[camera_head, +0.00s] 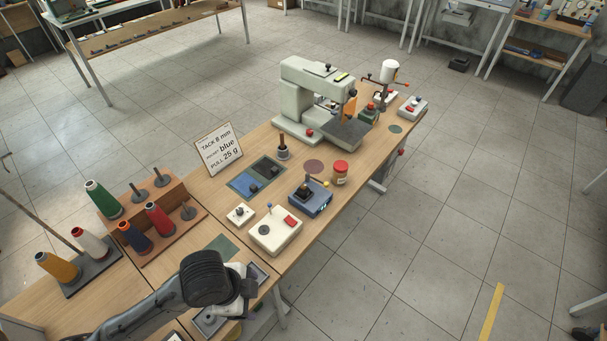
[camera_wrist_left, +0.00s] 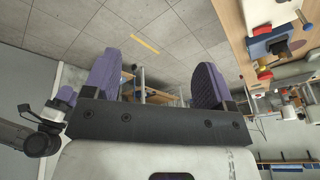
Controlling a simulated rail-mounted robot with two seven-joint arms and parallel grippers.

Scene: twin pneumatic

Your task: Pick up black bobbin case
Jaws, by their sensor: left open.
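Two small dark pieces sit on the blue-and-dark mat (camera_head: 240,183) in the head view: one on the blue half (camera_head: 253,188) and one on the dark half (camera_head: 275,170). Either could be the black bobbin case; they are too small to tell. My left gripper (camera_head: 249,285) is over the near edge of the table, well short of the mat. In the left wrist view its two purple fingers (camera_wrist_left: 155,82) are spread apart with nothing between them. My right gripper is not in view.
A cream box with a red switch (camera_head: 277,232), a blue device (camera_head: 310,200) and a red-lidded jar (camera_head: 340,173) stand near the mat. Thread cones (camera_head: 103,200) stand to the left. A sign (camera_head: 219,148) and a sewing machine (camera_head: 315,100) stand behind.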

